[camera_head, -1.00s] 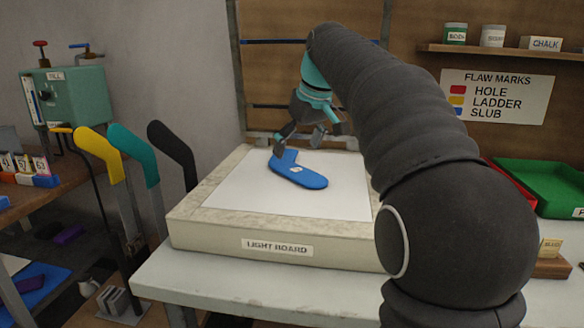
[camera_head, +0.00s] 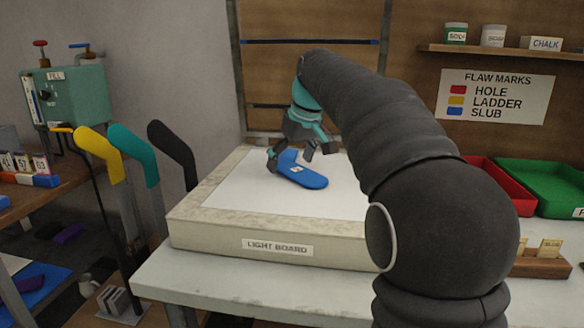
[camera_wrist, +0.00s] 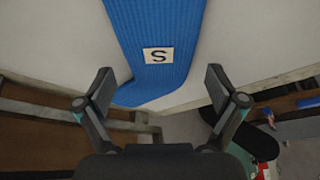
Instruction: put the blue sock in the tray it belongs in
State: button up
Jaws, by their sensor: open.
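The blue sock (camera_head: 303,178) lies flat on the white top of the light board (camera_head: 279,213), with its bent end toward the back. My gripper (camera_head: 292,158) is open, low over the sock's back end. In the wrist view its fingers (camera_wrist: 160,90) are spread, one on each side of the sock, with nothing held. I cannot tell whether they touch the board. A red tray (camera_head: 497,183) and a green tray (camera_head: 545,188) stand at the right, partly hidden by my arm.
A FLAW MARKS chart (camera_head: 494,96) hangs behind the trays, listing red hole, yellow ladder, blue slub. Yellow, teal and black sock forms (camera_head: 100,152) stand left of the board. A wooden card holder (camera_head: 541,262) sits at front right. The light board's front surface is clear.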

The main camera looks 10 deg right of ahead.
jog(key=shift+f, duration=0.2)
jog(key=c, duration=1.1)
jog(key=shift+r, duration=0.1)
